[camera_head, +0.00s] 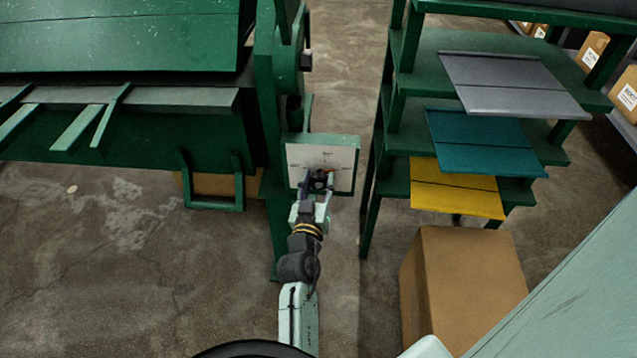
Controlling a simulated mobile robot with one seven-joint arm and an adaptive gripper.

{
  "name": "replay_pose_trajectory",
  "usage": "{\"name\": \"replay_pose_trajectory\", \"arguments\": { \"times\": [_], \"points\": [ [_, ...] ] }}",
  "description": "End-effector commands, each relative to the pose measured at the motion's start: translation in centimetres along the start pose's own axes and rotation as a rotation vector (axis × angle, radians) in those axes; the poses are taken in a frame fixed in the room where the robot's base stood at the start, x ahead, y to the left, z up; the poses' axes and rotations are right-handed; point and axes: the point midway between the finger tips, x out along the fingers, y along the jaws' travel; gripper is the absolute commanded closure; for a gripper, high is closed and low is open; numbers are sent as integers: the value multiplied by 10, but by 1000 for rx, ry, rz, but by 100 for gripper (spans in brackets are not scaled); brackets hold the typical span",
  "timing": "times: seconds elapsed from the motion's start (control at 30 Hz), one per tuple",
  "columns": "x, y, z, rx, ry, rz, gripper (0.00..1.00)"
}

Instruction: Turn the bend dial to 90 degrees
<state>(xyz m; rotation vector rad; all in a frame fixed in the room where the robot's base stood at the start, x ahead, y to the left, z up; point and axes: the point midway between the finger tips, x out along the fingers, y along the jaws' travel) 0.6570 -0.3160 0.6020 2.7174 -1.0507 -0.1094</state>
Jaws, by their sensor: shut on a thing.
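The bend dial's pale square plate (338,159) in a green frame is mounted on the right end of the green machine (262,100). A few dark marks show on its upper part, too small to read. My gripper (319,178) is in front of the lower middle of the plate and is shut on a small dark knob, mostly hidden by the fingers. The knob's pointer and its angle cannot be made out. My arm reaches up to the plate from the bottom of the view.
A green rack (400,135) right of the plate holds grey (512,85), teal (480,142) and yellow (456,188) sheets. A cardboard box (465,285) stands on the floor below it. A narrow strip of concrete floor (345,240) is clear between machine and rack.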

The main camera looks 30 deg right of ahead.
Motion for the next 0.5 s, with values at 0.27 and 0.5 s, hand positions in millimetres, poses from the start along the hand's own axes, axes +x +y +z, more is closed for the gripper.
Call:
{"name": "replay_pose_trajectory", "arguments": {
  "times": [0.27,0.5],
  "points": [
    [0,-1,1,-239,25,2,87],
    [0,-1,0,-467,44,5,87]
  ]
}}
